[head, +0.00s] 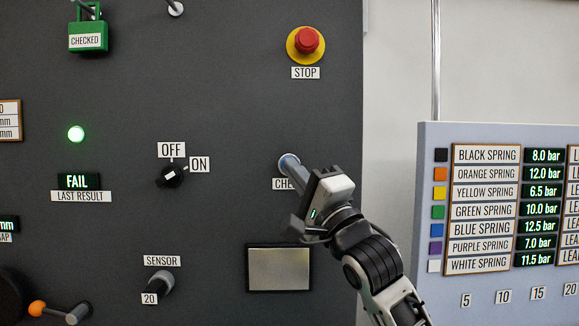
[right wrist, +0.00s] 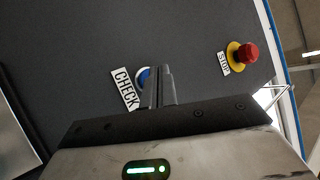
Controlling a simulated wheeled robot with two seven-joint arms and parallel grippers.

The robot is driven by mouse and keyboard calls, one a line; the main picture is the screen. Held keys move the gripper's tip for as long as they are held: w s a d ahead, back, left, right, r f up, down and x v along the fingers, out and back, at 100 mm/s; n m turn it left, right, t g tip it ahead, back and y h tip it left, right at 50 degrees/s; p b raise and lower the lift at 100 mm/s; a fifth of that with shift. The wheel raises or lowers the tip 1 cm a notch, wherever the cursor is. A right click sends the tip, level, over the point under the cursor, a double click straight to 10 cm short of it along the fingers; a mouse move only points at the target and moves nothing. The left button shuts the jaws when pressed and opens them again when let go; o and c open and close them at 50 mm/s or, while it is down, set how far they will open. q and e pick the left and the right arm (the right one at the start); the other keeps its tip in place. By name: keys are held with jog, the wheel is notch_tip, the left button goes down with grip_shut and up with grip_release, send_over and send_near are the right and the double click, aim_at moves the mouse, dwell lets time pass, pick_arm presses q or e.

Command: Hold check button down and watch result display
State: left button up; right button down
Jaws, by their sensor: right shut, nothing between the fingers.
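The check button is a blue round button (right wrist: 143,77) beside the CHECK label (right wrist: 124,88) in the right wrist view. In the head view, its label (head: 281,184) is partly covered by my right gripper (head: 292,168). That gripper is shut and empty, its fingertips at the button and hiding part of it. I cannot tell whether the button is pressed in. The result display (head: 79,181) shows FAIL in green letters above a LAST RESULT label. A green lamp (head: 76,134) glows above it. My left gripper is not in view.
A red STOP button (head: 306,41) on a yellow ring is above the check button. An OFF/ON knob (head: 172,175) and a SENSOR knob (head: 160,283) are to the left. A blank grey plate (head: 280,269) is below. A spring chart board (head: 437,155) stands at right.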

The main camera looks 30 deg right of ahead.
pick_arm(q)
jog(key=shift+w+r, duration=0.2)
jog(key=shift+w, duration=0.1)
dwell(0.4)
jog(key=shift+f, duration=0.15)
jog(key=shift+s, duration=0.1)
pick_arm(e)
jog(key=shift+w, duration=0.1)
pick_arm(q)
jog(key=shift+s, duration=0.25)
pick_arm(e)
jog(key=shift+w+d, duration=0.25)
jog(key=shift+w, duration=0.05)
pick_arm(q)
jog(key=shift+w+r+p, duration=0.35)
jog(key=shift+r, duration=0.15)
pick_arm(e)
jog(key=shift+w+d, duration=0.15)
jog(key=shift+w, duration=0.1)
jog(key=shift+w+d, duration=0.1)
jog(key=shift+w, duration=0.05)
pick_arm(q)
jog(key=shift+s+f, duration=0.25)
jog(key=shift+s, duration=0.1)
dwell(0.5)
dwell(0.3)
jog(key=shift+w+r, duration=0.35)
pick_arm(e)
jog(key=shift+s+a, duration=0.45)
jog(key=shift+s, duration=0.3)
